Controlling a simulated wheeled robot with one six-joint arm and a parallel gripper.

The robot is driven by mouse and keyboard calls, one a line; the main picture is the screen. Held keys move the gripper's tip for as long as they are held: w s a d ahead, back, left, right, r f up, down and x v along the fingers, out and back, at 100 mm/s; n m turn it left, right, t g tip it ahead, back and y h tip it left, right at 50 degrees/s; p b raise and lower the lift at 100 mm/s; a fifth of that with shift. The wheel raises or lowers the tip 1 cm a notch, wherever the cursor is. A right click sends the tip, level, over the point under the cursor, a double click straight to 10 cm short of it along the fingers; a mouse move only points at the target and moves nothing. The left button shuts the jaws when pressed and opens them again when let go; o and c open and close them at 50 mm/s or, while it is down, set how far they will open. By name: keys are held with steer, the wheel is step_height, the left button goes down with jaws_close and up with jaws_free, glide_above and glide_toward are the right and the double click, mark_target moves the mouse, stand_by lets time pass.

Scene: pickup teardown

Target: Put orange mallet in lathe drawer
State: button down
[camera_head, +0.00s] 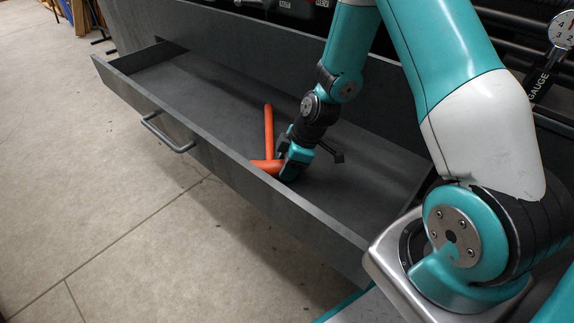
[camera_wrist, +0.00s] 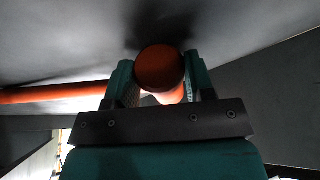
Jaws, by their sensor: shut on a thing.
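The orange mallet (camera_head: 268,132) is inside the open grey lathe drawer (camera_head: 200,88), low over its floor near the front wall. I cannot tell whether it touches the floor. My gripper (camera_head: 286,163) is down in the drawer and shut on the mallet's head. In the wrist view the round end of the mallet (camera_wrist: 160,68) sits between both fingers of my gripper (camera_wrist: 160,85), and the handle runs off to the left. Part of the head is hidden by the gripper in the head view.
The drawer's front wall has a bar handle (camera_head: 168,135). The left part of the drawer is empty. A gauge (camera_head: 562,28) and dark bars are at the upper right. Open floor (camera_head: 90,190) lies in front of the drawer.

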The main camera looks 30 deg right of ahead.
steer(key=shift+c, duration=2.4)
jaws_free()
steer(key=p+v, duration=0.6)
steer(key=v, duration=0.6)
steer(key=s+a+r+m+g, duration=0.1)
steer(key=s+a+r, duration=0.3)
steer(key=a+r, duration=0.25)
steer(key=s+a+r+m, duration=0.2)
steer(key=s+a+r, duration=0.1)
steer(key=a+r, duration=0.4)
steer(key=s+a+r+m, duration=0.1)
steer(key=s+r, duration=0.3)
steer(key=s, duration=0.2)
steer(key=s+a+r+m+g, duration=0.1)
steer(key=s+a+r, duration=0.1)
steer(key=s, duration=0.4)
steer(key=shift+r+m, duration=0.3)
steer(key=shift+r, duration=0.55)
steer(key=shift+s, duration=0.1)
